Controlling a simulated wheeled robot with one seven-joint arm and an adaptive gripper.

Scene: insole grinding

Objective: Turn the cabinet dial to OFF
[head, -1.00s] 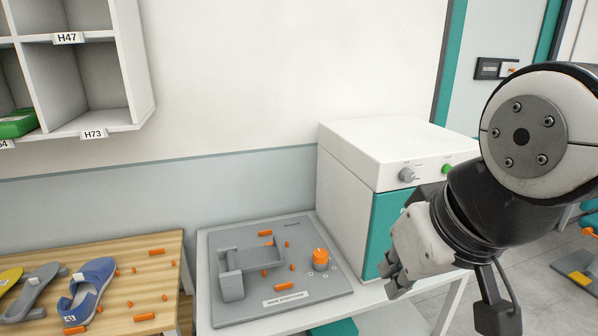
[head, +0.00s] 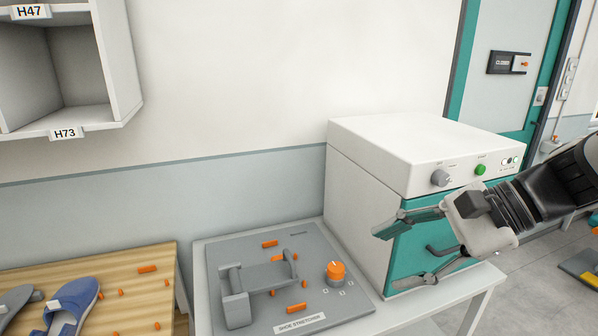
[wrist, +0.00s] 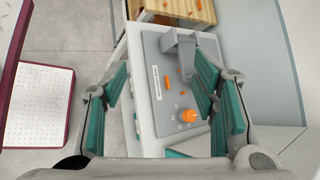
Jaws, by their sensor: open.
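The cabinet (head: 362,165) is a white box with a teal door on the table at the right. Its grey dial (head: 440,178) sits on the upper front panel, left of a green button (head: 480,169). The small print around the dial is too fine to read. My gripper (head: 402,254) is open and empty in front of the teal door, below the dial and apart from it, with its fingers pointing left. In the wrist view, my gripper (wrist: 165,100) has its fingers spread wide. The dial is not seen in the wrist view.
A grey shoe stretching board (head: 235,255) with an orange knob (head: 335,272) and several orange pieces lies left of the cabinet. A dark door handle (head: 440,252) stands out beside my fingers. A wooden table (head: 120,262) with shoes is further left.

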